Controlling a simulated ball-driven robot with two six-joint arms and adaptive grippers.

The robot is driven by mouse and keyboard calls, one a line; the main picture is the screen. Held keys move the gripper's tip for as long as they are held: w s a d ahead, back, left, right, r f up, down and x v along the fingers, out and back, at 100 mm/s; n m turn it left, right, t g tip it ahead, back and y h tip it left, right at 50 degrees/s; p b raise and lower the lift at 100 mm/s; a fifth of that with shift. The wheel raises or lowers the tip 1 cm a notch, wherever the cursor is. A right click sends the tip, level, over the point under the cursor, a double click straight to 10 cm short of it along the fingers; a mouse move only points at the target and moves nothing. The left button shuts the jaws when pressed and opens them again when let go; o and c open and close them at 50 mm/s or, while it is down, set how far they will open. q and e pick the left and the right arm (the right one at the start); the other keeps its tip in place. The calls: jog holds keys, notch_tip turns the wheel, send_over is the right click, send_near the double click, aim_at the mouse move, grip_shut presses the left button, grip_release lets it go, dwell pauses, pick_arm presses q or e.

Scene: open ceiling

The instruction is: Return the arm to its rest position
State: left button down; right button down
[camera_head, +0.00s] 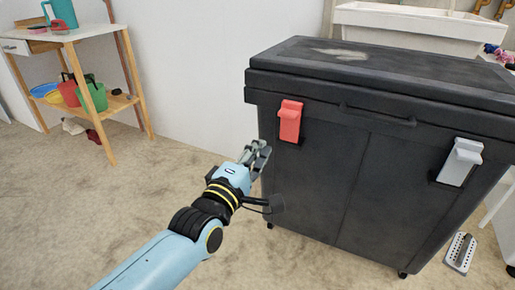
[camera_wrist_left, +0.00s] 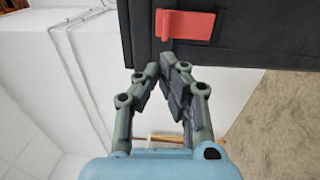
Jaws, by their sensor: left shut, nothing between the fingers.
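My left arm comes in from the bottom of the head view, and its gripper (camera_head: 257,155) is at the left front edge of a large black bin. The gripper is shut with nothing between its fingers. In the left wrist view the fingers (camera_wrist_left: 166,72) come together at their tips, just short of the bin's dark face and below a red latch (camera_wrist_left: 185,25). I cannot tell whether the fingers touch the bin. My right gripper is in neither view.
The black bin (camera_head: 345,160) has a closed lid, a red latch (camera_head: 290,121) and a grey latch (camera_head: 460,162). A wooden shelf table (camera_head: 100,33) holding pots stands at the left. A white basin (camera_head: 420,25) is behind the bin. Carpet (camera_head: 90,215) is clear at the lower left.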

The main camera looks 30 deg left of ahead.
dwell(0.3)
